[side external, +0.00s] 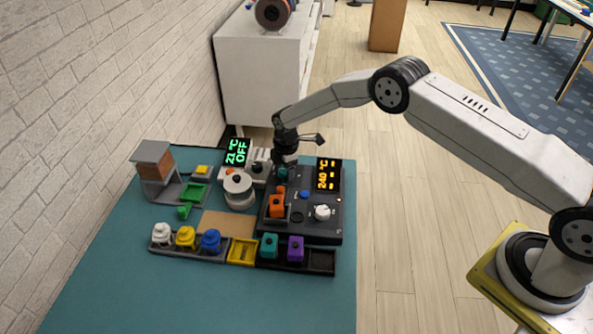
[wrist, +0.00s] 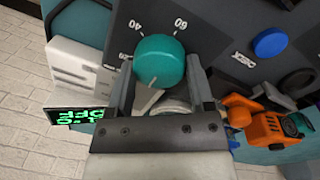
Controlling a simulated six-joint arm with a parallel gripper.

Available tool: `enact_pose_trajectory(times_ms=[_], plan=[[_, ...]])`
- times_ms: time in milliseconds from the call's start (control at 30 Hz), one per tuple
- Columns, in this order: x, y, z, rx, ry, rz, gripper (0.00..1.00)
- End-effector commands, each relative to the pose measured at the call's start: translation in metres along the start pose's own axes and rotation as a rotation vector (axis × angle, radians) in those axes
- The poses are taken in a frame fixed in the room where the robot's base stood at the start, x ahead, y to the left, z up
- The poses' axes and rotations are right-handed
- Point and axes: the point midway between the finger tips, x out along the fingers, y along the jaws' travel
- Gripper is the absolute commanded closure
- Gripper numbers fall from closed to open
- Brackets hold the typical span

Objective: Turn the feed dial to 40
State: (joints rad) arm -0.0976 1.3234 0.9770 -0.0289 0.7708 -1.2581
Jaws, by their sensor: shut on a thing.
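The teal feed dial (wrist: 158,60) sits on a dark control panel (side external: 300,228). In the wrist view it lies between my gripper's fingers (wrist: 160,68), one finger on each side, and the gripper is shut on it. Printed numbers 20, 40 and 60 show around the dial's left and upper edge. A small pale mark on the dial is at its lower side, away from the 40. Part of the lower scale is hidden by my gripper. In the side view my gripper (side external: 284,165) points down at the panel's far left corner and mostly covers the dial.
The panel also has an orange display (side external: 327,174), a blue button (side external: 304,195), a white knob (side external: 322,212) and an orange part (side external: 277,206). A green display (side external: 236,152) reading OFF stands left. Trays of coloured parts line the front. The mat's front (side external: 200,300) is clear.

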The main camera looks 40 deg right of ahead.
Motion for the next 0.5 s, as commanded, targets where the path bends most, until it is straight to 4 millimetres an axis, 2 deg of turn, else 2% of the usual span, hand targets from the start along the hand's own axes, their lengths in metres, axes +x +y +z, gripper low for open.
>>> enact_pose_trajectory(times_ms=[267, 500], plan=[[-0.0002, 0.0000, -0.0001, 0.021, -0.002, 0.000, 0.91], [-0.0001, 0.0002, -0.0003, 0.112, -0.009, -0.001, 0.91]])
